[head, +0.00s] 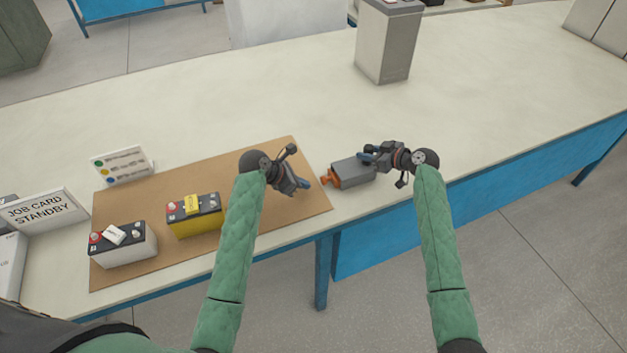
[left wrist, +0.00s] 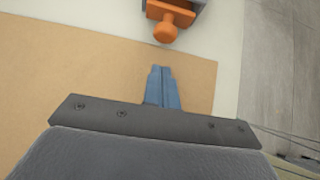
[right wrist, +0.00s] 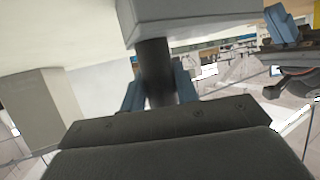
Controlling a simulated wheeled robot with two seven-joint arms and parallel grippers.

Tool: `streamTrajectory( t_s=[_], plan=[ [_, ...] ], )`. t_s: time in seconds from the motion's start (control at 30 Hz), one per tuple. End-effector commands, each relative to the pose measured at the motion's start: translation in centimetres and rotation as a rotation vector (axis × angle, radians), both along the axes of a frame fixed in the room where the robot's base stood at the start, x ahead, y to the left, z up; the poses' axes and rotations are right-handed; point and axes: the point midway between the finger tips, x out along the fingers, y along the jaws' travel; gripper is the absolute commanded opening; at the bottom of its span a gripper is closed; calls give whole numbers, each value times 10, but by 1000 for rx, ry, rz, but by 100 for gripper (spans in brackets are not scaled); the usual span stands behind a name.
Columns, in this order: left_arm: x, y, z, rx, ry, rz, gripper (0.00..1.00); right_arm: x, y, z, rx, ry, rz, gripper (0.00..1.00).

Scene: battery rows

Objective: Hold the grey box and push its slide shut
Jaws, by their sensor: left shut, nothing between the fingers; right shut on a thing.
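The grey box (head: 352,172) lies near the front edge of the table, just right of the brown mat. Its orange slide (head: 331,178) with a round knob sticks out of its left end. In the left wrist view the orange slide (left wrist: 167,18) shows at the top. My right gripper (head: 368,157) is shut on the box at its right end; in the right wrist view a dark handle-like part of the box (right wrist: 154,72) is between the blue fingers. My left gripper (head: 305,184) is shut and empty over the mat, left of the knob and apart from it.
The brown mat (head: 150,205) holds a yellow battery (head: 194,222) and a grey-white battery (head: 124,250). Two cards, one reading JOB CARD STANDBY (head: 45,211), stand at the left. A tall grey bin (head: 384,50) stands behind the box. The table right of the box is clear.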

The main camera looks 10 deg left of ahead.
Motion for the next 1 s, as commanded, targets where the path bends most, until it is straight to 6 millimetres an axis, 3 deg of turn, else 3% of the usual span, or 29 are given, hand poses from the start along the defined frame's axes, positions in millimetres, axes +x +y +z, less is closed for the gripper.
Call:
streamTrajectory(
  t_s=[0.1,0.4,0.9,0.93,1.0],
  plan=[
    [-10,14,20,2,-4,0,0,1,-2,-1,-3,-1,-1,0],
    [-31,42,57,1,-3,1,0,1,-3,-1,-3,-1,-3,0],
    [-39,52,69,1,-1,0,0,1,-3,0,-3,-2,-4,0],
    [-39,52,69,1,-1,0,0,1,-3,0,-3,-2,-4,32],
    [-38,52,69,1,-1,0,0,1,-3,0,-3,-2,-4,46]
  ],
)
